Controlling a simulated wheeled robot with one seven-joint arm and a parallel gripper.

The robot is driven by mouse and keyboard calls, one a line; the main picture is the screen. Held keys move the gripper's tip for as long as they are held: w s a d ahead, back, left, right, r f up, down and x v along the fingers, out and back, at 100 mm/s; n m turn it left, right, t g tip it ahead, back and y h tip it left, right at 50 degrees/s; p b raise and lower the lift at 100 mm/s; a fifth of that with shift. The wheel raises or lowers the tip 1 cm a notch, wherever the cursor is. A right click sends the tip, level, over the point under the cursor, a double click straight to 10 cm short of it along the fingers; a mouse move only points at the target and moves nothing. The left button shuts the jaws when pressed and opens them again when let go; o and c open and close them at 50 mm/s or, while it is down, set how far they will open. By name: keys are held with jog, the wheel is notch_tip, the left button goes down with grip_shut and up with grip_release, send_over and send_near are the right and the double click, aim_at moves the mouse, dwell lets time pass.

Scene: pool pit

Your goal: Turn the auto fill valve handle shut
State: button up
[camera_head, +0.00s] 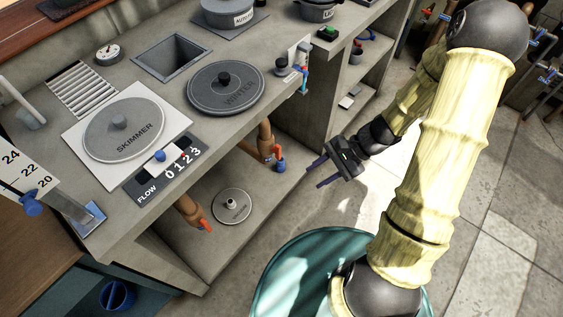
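My gripper (320,172) is in front of the counter over the paved floor, its two dark fingers apart with nothing between them. Its fingers point left toward the space below the counter. A copper pipe valve with a blue and red handle (280,165) is just left of the fingertips, apart from them. Another copper valve with a red handle (205,225) is further left under the counter. A small red and blue valve (301,70) is at the counter's front edge. A grey pot at the back has a partly legible label (243,17). I cannot tell which valve is the auto fill one.
The concrete counter (120,75) holds a SKIMMER lid (123,128), a dark round lid (226,88) and a FLOW 0-3 slider (165,168). A teal round rim (290,262) is below my arm. A small round lid (231,206) lies on the lower shelf. Open floor is on the right.

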aim_at(280, 151)
jog(key=w+d+f+m+t+y+b, duration=0.1)
jog(key=w+f+m+t+b, duration=0.3)
jog(key=f, duration=0.4)
jog(key=w+d+f+m+t+y+b, duration=0.1)
jog(key=w+f+m+t+y+b, duration=0.1)
jog(key=w+f+m+t+b, duration=0.3)
jog(key=w+d+f+m+t+y+b, duration=0.1)
jog(key=w+f+m+t+b, duration=0.3)
jog(key=f, duration=0.9)
jog(key=m+y+b, duration=0.1)
jog(key=m+b, duration=0.1)
jog(key=b, duration=0.1)
jog(key=shift+w+f+m+t, duration=0.15)
jog(key=shift+m+t, duration=0.15)
jog(key=b+x, duration=0.4)
jog(key=x, duration=1.2)
jog(key=shift+w+a, duration=0.1)
jog(key=shift+a, duration=0.15)
jog(key=shift+w+a+b, duration=0.3)
jog(key=shift+a, duration=0.05)
grip_shut()
